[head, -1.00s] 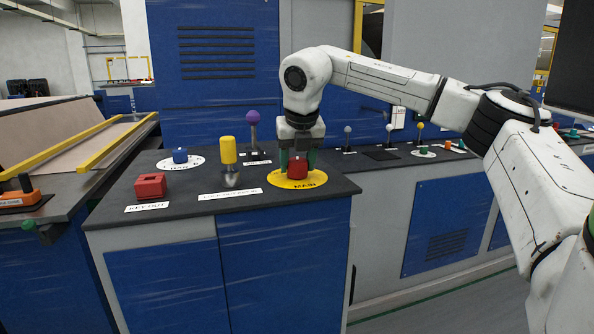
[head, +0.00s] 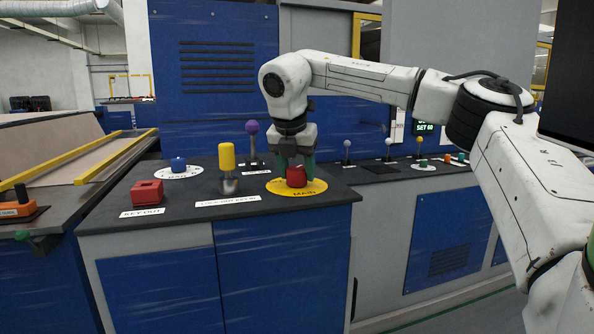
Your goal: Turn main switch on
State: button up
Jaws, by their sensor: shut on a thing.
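The main switch (head: 296,177) is a red knob on a yellow oval plate (head: 318,188) labelled MAIN, at the right end of the dark console top. My gripper (head: 295,168) points down over it from behind, with green fingers on both sides of the knob, shut on it. The knob's front face shows; its top and back are partly hidden by the fingers.
More small levers line the console (head: 390,170) at the right.

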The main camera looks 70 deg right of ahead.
jog(key=o, duration=1)
jog(key=p+v, duration=0.1)
jog(key=v, duration=0.9)
jog(key=shift+a+r, duration=0.2)
jog(key=shift+r, duration=0.15)
jog(key=shift+s, duration=0.1)
